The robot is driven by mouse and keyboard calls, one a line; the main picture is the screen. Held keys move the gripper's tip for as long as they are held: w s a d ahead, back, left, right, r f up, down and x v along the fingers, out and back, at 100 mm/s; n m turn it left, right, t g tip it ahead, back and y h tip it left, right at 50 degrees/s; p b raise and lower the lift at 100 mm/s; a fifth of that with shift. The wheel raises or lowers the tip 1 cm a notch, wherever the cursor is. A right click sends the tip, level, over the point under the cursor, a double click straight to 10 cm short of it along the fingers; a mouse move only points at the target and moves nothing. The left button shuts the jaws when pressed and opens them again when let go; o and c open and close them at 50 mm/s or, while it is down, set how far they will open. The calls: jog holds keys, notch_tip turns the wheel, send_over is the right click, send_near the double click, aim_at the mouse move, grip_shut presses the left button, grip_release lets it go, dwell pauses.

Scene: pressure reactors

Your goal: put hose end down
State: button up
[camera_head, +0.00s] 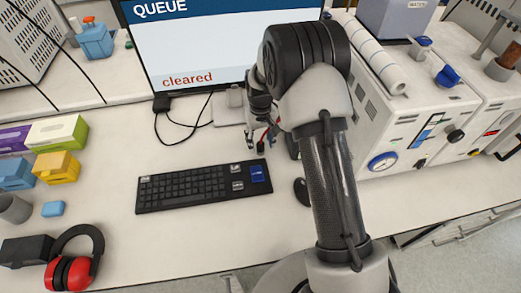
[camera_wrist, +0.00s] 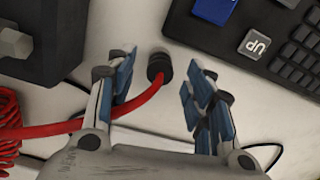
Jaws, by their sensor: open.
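The hose end, a black ribbed connector (camera_wrist: 159,68) on a red hose (camera_wrist: 148,108), shows in the wrist view between and just beyond my fingers, over the white bench. It appears to rest on the bench, but contact is not clear. My gripper (camera_wrist: 158,88) is open, with blue-padded fingers on either side of the hose and gaps to both. The hose runs left under one finger to a red coil (camera_wrist: 10,140). In the head view my gripper (camera_head: 262,146) is low behind the keyboard, and the hose end is too small to make out.
A black keyboard (camera_head: 190,188) lies just in front of my gripper. A monitor (camera_head: 200,50) stands behind it. A mouse (camera_head: 301,190) is near my arm. White reactor units (camera_head: 400,110) stand at right. Boxes and red ear defenders (camera_head: 75,262) are at left.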

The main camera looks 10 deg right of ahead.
notch_tip(320, 180, down, 2)
jog(key=shift+f, duration=0.1)
jog(key=shift+c, duration=0.5)
grip_shut()
